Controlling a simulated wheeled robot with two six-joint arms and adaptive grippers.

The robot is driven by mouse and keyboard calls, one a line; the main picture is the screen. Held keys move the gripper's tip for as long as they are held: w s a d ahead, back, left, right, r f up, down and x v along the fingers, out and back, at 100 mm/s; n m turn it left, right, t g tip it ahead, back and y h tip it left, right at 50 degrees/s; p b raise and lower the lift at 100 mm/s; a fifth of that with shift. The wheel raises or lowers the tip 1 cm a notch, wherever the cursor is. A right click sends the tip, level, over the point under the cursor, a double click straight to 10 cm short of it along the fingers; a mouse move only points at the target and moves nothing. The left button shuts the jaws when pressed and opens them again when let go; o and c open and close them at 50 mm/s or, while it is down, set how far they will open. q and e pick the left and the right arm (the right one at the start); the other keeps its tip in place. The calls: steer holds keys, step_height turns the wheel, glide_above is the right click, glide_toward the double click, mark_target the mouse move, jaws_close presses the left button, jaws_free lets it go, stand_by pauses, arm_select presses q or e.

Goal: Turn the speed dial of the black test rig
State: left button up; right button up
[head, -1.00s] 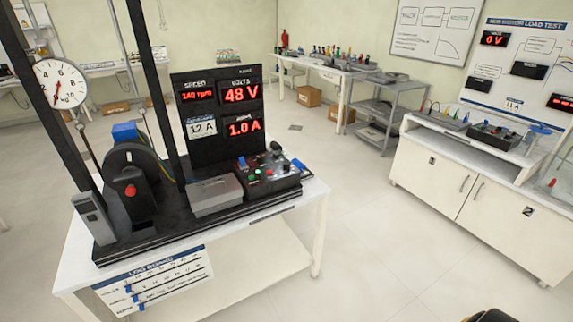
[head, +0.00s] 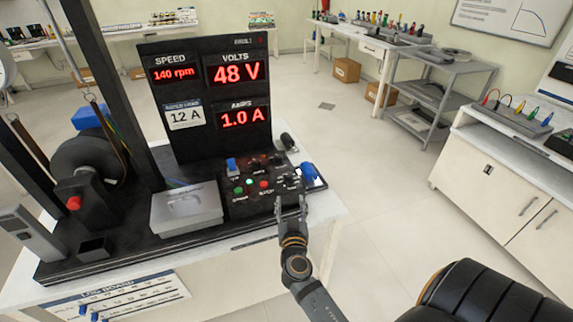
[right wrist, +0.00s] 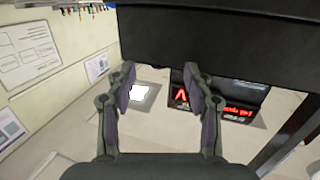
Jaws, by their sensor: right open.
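The black test rig (head: 150,95) stands on a white table, its panel reading 140 rpm, 48 V and 1.0 A. Its control box (head: 228,211) carries a blue switch, a lit green button, a red button and several dark knobs. The labels are too small to tell which knob is the speed dial. My right gripper (head: 290,204) is at the box's front right edge, below the right-hand knobs in the picture; contact cannot be told. In the right wrist view the gripper (right wrist: 161,84) is open with nothing between its fingers. My left gripper is not in view.
A grey box (head: 186,208) sits left of the control box, and a black upright post (head: 110,90) stands left of the panel. A blue-handled part (head: 309,172) is close to the right of my gripper. The floor right of the table is clear.

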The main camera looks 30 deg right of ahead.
mark_target(288, 177)
steer(key=shift+t, duration=0.3)
steer(key=w+r, duration=0.1)
steer(key=w+d+r+p, duration=0.1)
steer(key=r, duration=0.1)
steer(key=shift+w+r+p, duration=0.1)
steer(key=shift+r+p, duration=0.15)
steer(key=shift+p, duration=0.05)
steer(key=x, duration=0.2)
steer(key=p+x, duration=0.1)
steer(key=x, duration=0.3)
steer(key=shift+w+d+f+p, duration=0.25)
steer(key=shift+d+f+p, duration=0.05)
steer(key=shift+d+p, duration=0.1)
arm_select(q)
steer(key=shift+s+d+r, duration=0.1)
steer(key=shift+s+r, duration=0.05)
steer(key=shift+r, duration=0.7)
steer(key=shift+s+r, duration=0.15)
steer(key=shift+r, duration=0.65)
arm_select(e)
steer(key=shift+w+d+f, duration=0.15)
steer(key=shift+w+d, duration=0.1)
steer(key=shift+w, duration=0.25)
